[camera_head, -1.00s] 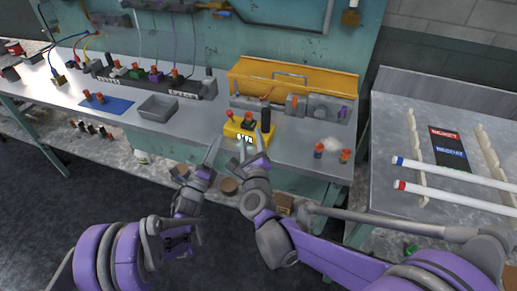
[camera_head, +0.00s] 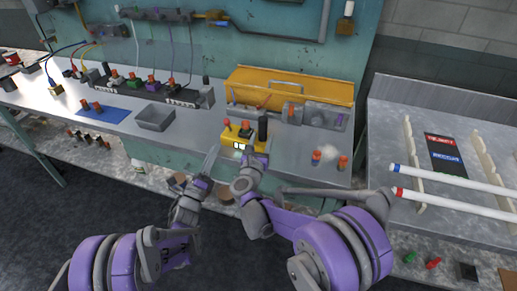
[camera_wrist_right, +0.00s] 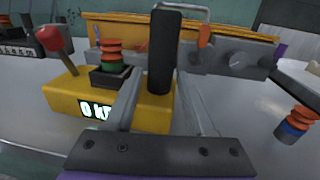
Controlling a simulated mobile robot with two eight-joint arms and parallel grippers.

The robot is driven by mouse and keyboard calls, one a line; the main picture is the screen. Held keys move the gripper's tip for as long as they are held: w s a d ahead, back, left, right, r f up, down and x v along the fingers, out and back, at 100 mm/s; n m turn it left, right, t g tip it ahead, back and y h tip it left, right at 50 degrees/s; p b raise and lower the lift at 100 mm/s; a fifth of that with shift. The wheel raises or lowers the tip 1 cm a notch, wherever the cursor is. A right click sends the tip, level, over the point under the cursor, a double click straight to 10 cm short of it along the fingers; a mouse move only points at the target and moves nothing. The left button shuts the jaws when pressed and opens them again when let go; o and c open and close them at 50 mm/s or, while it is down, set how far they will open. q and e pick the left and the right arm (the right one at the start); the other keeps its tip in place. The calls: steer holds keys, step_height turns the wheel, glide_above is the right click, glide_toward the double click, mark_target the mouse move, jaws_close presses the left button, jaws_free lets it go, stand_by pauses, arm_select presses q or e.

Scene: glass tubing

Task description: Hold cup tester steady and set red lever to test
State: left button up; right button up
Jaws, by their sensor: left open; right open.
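The cup tester (camera_head: 232,137) is a yellow box with a lit display, near the front edge of the grey workbench. Its red-knobbed lever (camera_wrist_right: 53,42) stands at the left end in the right wrist view, leaning up and left. An orange-and-green ribbed piece (camera_wrist_right: 110,55) sits in a black holder on top. A black upright post (camera_wrist_right: 164,50) stands at the right end. My right gripper (camera_head: 257,150) is open, with its fingers on either side of the post; contact is not clear. My left gripper (camera_head: 213,158) is left of and below the tester, apart from it; its finger gap is hard to see.
A grey tray (camera_head: 155,117) and a blue mat (camera_head: 102,109) lie left of the tester. Several small orange-topped pieces stand right of it, one (camera_wrist_right: 296,124) near my right gripper. A yellow case (camera_head: 290,86) is behind. White tubes (camera_head: 450,174) rest on the right table.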

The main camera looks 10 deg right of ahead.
steer(key=shift+x, duration=1.1)
jaws_close()
stand_by(0.6)
arm_select(q)
steer(key=shift+s+f+n, duration=0.15)
steer(key=shift+s+n, duration=0.15)
steer(key=shift+n, duration=0.1)
steer(key=c, duration=0.4)
steer(key=s+n+y, duration=0.1)
steer(key=n, duration=0.1)
steer(key=s+f+n+t+y, duration=0.1)
steer(key=s+n, duration=0.1)
steer(key=n, duration=0.1)
steer(key=s+f+n+t, duration=0.1)
steer(key=s+n, duration=0.1)
steer(key=n, duration=0.1)
steer(key=shift+a+f+y, duration=0.15)
steer(key=shift+f+y, duration=0.1)
steer(key=shift+y, duration=0.15)
jaws_close()
steer(key=shift+s+a+f+n, duration=0.15)
steer(key=shift+s+n, duration=0.1)
steer(key=shift+n, duration=0.45)
